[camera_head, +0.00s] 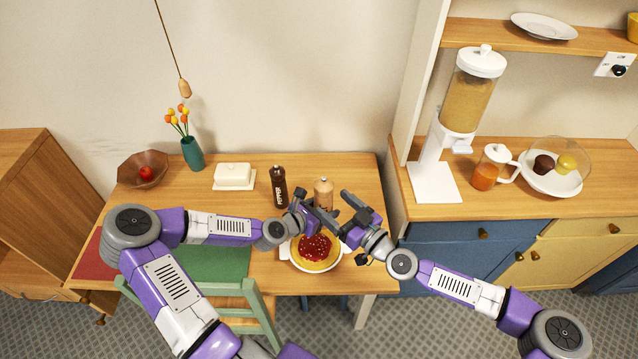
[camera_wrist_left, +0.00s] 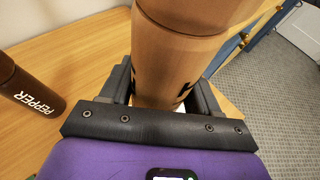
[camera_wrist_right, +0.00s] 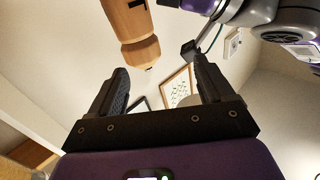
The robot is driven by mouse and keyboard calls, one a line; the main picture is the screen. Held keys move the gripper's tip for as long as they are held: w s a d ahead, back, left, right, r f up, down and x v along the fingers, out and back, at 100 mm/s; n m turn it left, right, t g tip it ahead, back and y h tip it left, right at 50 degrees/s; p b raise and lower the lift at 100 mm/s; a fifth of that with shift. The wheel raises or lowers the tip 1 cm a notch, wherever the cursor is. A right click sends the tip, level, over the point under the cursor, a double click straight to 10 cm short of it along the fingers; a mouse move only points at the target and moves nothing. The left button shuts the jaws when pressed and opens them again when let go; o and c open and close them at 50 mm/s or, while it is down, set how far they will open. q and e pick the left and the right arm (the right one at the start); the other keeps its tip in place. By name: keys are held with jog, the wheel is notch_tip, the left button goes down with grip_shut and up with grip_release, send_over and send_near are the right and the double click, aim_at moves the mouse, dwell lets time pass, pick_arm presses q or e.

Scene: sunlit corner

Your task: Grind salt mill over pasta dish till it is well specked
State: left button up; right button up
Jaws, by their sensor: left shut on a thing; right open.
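The light wooden salt mill (camera_head: 323,190) is held in my left gripper (camera_head: 313,211), whose jaws are shut around its body in the left wrist view (camera_wrist_left: 172,65). The pasta dish (camera_head: 315,250) is a pale plate with yellow pasta and red sauce, just in front of the mill in the head view. My grippers partly cover its far edge. My right gripper (camera_head: 354,212) is open and empty, close to the right of the mill. The mill's wooden end (camera_wrist_right: 140,50) shows beyond its fingers in the right wrist view. I cannot make out salt specks on the pasta.
The dark pepper mill (camera_head: 278,187) stands just left of the salt mill. A white butter dish (camera_head: 234,177), a teal vase (camera_head: 192,153) and a bowl (camera_head: 143,168) stand at the back left of the wooden table. A green chair (camera_head: 255,300) stands in front.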

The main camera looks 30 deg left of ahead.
aim_at(318, 183)
jog(key=w+d+n+g, duration=0.2)
jog(key=w+d, duration=0.1)
jog(key=a, duration=0.3)
jog(key=w+a, duration=0.1)
jog(key=a, duration=0.3)
jog(key=w+a, duration=0.1)
jog(key=a, duration=0.3)
jog(key=shift+a+f, duration=0.2)
jog(key=shift+f, duration=0.2)
jog(key=c, duration=1)
jog(key=shift+m+t, duration=0.3)
jog(key=shift+t, duration=0.2)
